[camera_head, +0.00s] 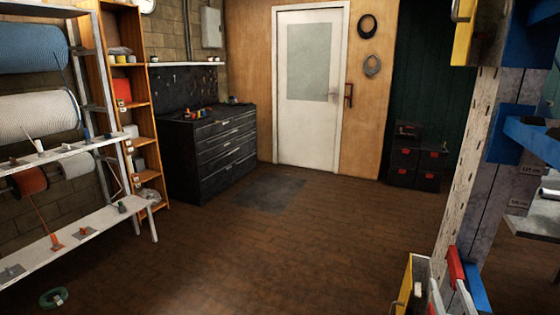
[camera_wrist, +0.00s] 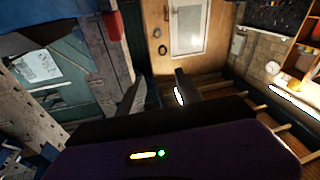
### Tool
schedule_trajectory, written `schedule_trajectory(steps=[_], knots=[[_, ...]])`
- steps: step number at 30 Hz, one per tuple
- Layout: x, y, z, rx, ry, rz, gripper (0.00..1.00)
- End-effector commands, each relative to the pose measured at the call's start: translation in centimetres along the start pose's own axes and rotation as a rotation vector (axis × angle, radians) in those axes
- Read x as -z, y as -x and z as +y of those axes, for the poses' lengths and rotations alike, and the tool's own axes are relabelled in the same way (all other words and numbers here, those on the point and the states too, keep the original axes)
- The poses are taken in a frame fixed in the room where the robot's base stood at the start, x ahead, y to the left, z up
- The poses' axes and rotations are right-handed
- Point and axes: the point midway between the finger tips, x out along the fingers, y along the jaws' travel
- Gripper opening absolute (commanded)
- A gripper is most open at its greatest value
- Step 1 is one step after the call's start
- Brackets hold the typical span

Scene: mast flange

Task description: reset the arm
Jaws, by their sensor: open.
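My gripper (camera_wrist: 158,92) shows in the wrist view, with its two dark fingers spread apart and nothing between them. Beyond the fingers, the wrist view shows the room with the white door (camera_wrist: 188,28) and wood panelling. In the head view my gripper is not in sight, and the door (camera_head: 309,90) stands shut at the back of the room. A mast-like post (camera_head: 462,170) with holes and blue brackets stands at the right edge of the head view.
A black drawer cabinet (camera_head: 210,150) and dark crates with red labels (camera_head: 418,165) stand at the back. A green coil (camera_head: 53,298) lies low at the left. The brown floor (camera_head: 280,240) in the middle is clear.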

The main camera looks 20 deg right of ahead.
Motion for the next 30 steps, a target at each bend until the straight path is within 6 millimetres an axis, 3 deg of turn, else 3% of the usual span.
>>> schedule_trajectory(steps=[9,15,24,30], knots=[[1.1,13.2,-8.4,0.269,0.020,-0.008,0.42],[2.5,22.0,-11.7,0.420,-0.012,-0.055,0.42],[5.0,33.7,-13.2,0.596,-0.083,-0.199,0.42],[5.0,38.8,-12.8,0.664,-0.097,-0.318,0.42]])
